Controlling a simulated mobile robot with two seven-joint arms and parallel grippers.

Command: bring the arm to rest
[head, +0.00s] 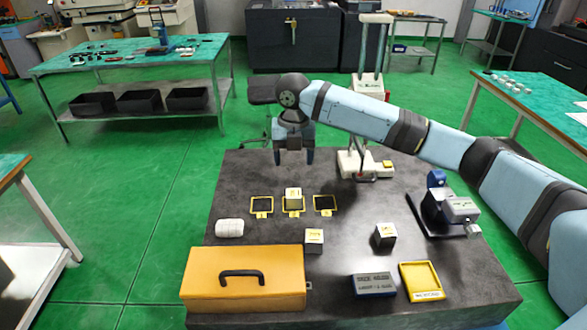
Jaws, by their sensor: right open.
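My right arm (410,130) comes in from the right and reaches over the dark table (340,270). My right gripper (293,157) points down above the far part of the table, with its two fingers apart and nothing between them. It is above and beyond a row of three yellow-framed pads. The left pad (261,206) and the right pad (325,205) are empty and dark inside. My left gripper is not in view.
An orange case (243,279), a white roll-like item (229,228), two small blocks (314,240) (385,235), a dark box (374,285) and a yellow tray (421,281) lie nearer. A white stand (358,164) is right of the gripper; a blue-grey device (449,208) stands at the right.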

